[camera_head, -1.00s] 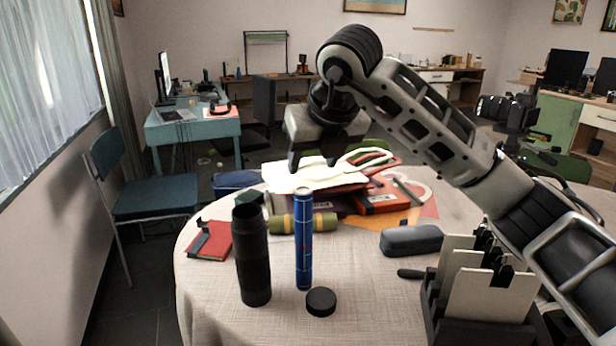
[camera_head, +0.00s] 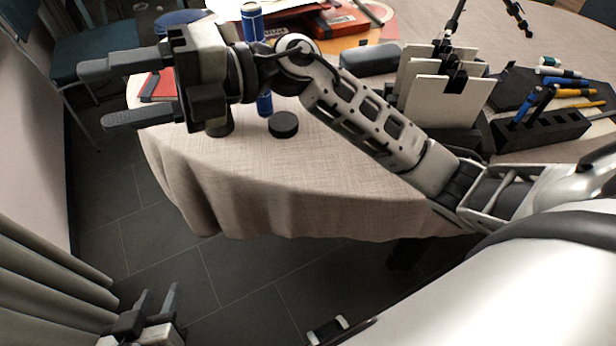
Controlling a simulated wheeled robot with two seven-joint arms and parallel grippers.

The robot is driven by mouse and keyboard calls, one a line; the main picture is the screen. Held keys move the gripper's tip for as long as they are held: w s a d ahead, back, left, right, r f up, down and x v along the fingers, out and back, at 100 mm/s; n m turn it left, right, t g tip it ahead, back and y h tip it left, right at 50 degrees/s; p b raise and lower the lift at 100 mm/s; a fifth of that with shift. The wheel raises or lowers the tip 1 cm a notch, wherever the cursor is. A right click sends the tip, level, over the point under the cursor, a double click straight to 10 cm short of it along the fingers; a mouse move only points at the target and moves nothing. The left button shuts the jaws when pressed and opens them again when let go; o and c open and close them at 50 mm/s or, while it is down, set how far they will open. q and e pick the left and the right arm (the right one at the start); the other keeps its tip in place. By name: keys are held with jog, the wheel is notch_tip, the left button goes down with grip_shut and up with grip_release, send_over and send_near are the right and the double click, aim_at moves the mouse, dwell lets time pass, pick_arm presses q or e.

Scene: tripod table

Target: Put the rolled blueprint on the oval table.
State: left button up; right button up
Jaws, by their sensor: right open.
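A slim blue roll (camera_head: 252,24), which looks like the rolled blueprint, stands upright on the cloth-covered table (camera_head: 300,190). My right arm crosses in front of its middle. The table has a curved edge; I take it as the oval table. My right gripper (camera_head: 93,96) is open and empty, left of the blue roll and over the table's left edge. My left gripper (camera_head: 156,295) is low at the bottom left, over the floor and away from the table, with its fingers apart and empty.
A black cap (camera_head: 283,124) lies beside the blue roll. A black tube (camera_head: 220,126) is mostly hidden behind my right gripper. A card holder (camera_head: 443,95), a grey case (camera_head: 370,59) and a pen stand (camera_head: 540,131) occupy the right side. Cloth near the front edge is clear.

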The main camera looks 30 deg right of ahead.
jog(key=w+d+f+m+t+h, duration=0.1)
jog(key=d+f+m+t+h, duration=0.55)
jog(key=m+t, duration=0.6)
jog(key=w+d+f+m+t+h, duration=0.2)
jog(key=d+f+m+t+h, duration=0.45)
jog(key=m, duration=1.05)
jog(key=s+d+f+m+g+h, duration=0.1)
jog(key=s+f+m+g, duration=0.2)
jog(key=s+f, duration=0.3)
jog(key=s+d+f+m+g+h, duration=0.2)
jog(key=s+f, duration=0.4)
jog(key=f, duration=0.6)
jog(key=m+g, duration=0.1)
jog(key=g, duration=0.1)
jog(key=shift+s+d+g, duration=0.15)
jog(key=shift+g, duration=0.15)
